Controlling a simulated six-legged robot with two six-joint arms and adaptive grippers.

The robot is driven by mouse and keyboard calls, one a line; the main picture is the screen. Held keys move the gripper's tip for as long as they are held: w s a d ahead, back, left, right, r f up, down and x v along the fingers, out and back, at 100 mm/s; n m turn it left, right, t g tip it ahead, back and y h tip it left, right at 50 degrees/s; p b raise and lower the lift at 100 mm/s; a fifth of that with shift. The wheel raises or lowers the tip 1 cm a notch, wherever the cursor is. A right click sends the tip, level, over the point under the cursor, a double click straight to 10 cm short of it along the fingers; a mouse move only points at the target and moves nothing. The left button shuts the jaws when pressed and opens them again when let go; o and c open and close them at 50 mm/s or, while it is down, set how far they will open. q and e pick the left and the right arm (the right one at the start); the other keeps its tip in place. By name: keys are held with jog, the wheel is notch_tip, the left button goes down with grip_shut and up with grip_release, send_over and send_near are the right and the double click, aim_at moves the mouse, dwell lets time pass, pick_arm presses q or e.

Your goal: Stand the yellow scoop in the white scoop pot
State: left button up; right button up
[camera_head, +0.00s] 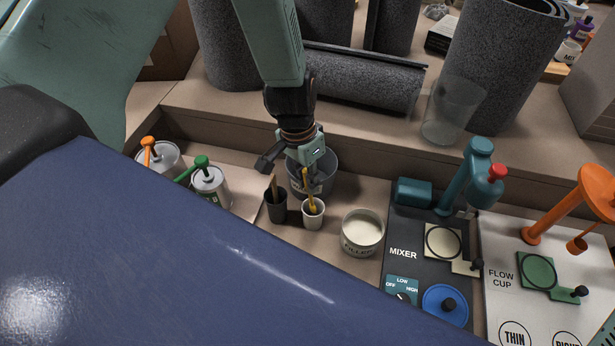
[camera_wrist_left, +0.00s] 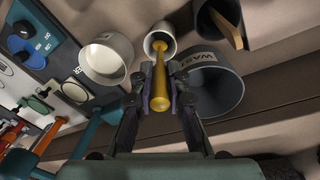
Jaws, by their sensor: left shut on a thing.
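The yellow scoop (camera_head: 309,190) is gripped by its handle in my left gripper (camera_head: 308,170). In the left wrist view the handle (camera_wrist_left: 160,92) stands between the two finger pads of the left gripper (camera_wrist_left: 160,78). The white scoop pot (camera_head: 313,217) is upright on the bench directly below. It also shows in the left wrist view (camera_wrist_left: 150,44). The scoop's lower end reaches into the pot's mouth. I cannot tell whether it touches the bottom. My right gripper is not in view.
A dark pot (camera_head: 277,211) with a wooden stick stands close left of the white pot. The grey waste bucket (camera_head: 328,172) is right behind. A filler tub (camera_head: 361,240) and mixer (camera_head: 404,225) are to the right. Two cans (camera_head: 211,190) stand left.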

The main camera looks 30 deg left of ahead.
pick_arm(q)
jog(key=shift+w+f+b, duration=0.1)
jog(key=shift+f+b, duration=1.65)
jog(key=shift+f, duration=0.4)
jog(key=o, duration=0.8)
jog(key=shift+o, duration=0.2)
jog(key=o, duration=0.8)
jog(key=shift+r, duration=0.15)
jog(key=shift+r+p, duration=4.55)
jog(key=shift+r, duration=0.4)
